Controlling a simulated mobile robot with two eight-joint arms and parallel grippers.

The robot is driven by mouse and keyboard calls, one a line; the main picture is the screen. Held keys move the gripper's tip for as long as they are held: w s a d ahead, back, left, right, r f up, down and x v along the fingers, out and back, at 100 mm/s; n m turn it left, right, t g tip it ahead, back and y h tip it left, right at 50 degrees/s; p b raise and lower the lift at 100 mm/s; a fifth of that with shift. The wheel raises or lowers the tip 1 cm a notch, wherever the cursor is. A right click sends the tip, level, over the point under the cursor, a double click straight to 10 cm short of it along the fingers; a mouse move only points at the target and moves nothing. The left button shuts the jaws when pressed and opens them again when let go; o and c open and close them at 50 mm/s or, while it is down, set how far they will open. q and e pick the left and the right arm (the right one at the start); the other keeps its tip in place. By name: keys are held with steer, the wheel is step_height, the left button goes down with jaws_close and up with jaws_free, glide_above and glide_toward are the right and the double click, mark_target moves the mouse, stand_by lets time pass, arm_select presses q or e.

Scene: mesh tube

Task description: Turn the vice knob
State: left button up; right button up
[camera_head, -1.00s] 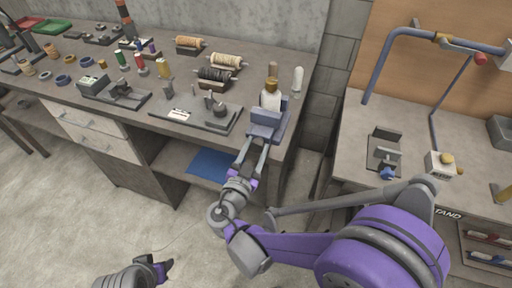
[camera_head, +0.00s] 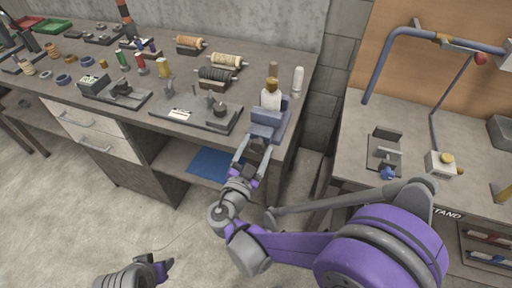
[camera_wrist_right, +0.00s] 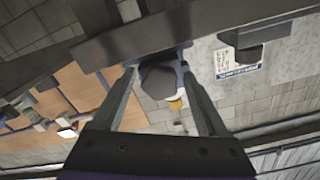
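A blue-grey vice (camera_head: 267,118) stands at the right front edge of the left workbench. In the right wrist view, a dark faceted knob (camera_wrist_right: 160,83) shows between the fingers of my right gripper (camera_wrist_right: 160,76), with gaps visible on both sides. In the head view my right gripper (camera_head: 254,150) is open just in front of the vice, where the knob itself is hard to make out. My left gripper (camera_head: 165,270) is low at the bottom left, over the floor and away from the benches; its fingers are too unclear to judge.
A white bottle (camera_head: 270,97) stands behind the vice. Spools and small fixtures, including a flat fixture plate (camera_head: 188,113), lie left on the bench. A second bench (camera_head: 350,140) on the right carries a small clamp (camera_head: 386,153) and a blue tube frame (camera_head: 386,60).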

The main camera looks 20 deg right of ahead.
steer(key=shift+s+a, duration=0.1)
steer(key=v, duration=1)
steer(key=shift+s+a, duration=0.2)
steer(key=shift+s, duration=0.05)
